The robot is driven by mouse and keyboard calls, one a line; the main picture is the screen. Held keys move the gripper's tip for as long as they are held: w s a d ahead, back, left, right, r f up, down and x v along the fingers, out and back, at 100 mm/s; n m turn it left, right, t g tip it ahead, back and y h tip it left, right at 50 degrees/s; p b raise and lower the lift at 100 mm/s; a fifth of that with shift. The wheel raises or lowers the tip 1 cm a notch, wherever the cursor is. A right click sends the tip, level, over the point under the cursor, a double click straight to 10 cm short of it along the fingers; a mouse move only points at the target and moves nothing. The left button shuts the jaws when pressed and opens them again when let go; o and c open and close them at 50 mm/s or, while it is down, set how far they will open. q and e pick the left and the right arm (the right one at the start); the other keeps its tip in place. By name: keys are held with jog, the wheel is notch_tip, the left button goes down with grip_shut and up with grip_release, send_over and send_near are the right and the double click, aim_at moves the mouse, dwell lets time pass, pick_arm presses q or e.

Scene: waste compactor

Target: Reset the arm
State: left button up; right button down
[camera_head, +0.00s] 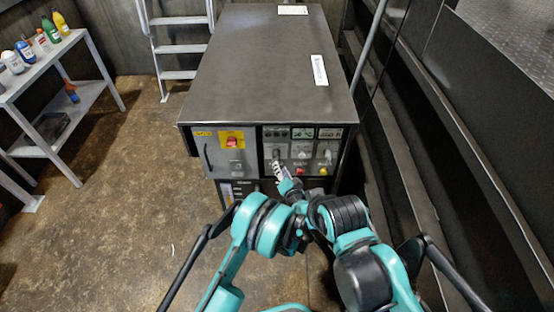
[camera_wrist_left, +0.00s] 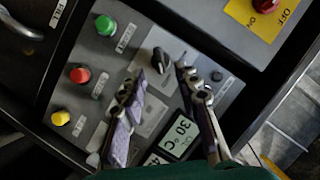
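The compactor's control panel (camera_head: 311,149) is on the front of the large dark metal cabinet (camera_head: 262,52). My left gripper (camera_head: 278,163) is in front of this panel, near its left part. In the left wrist view my left gripper (camera_wrist_left: 163,78) has its two fingers apart, with nothing held between them. A small dark selector knob (camera_wrist_left: 161,60) shows just beyond and between the fingertips; I cannot tell whether they touch it. Green (camera_wrist_left: 105,25), red (camera_wrist_left: 79,75) and yellow (camera_wrist_left: 60,118) buttons lie to the left. My right gripper cannot be made out.
A red rotary switch (camera_head: 232,142) on a yellow plate is left of the control panel. A shelf (camera_head: 37,72) with several bottles stands at the left. A dark wall with ledges runs along the right. The floor at left is mostly clear.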

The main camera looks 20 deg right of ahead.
pick_arm(q)
jog(key=w+a+r+n+g+y, duration=0.2)
jog(key=a+r+n+g, duration=0.15)
jog(key=a+r, duration=1.3)
jog(key=s+a+r+n+g, duration=0.1)
jog(key=s+a+r, duration=0.35)
jog(key=a, duration=0.25)
jog(key=s+a+r+n+g, duration=0.1)
jog(key=s+a+r+n, duration=0.15)
jog(key=s+a, duration=0.3)
jog(key=s+a+n+g+h, duration=0.1)
jog(key=s+a, duration=0.4)
jog(key=s, duration=0.6)
jog(key=s+a+n+g+h, duration=0.1)
jog(key=s+a, duration=0.4)
jog(key=s, duration=0.6)
jog(key=shift+s+n, duration=0.2)
jog(key=shift+n, duration=0.1)
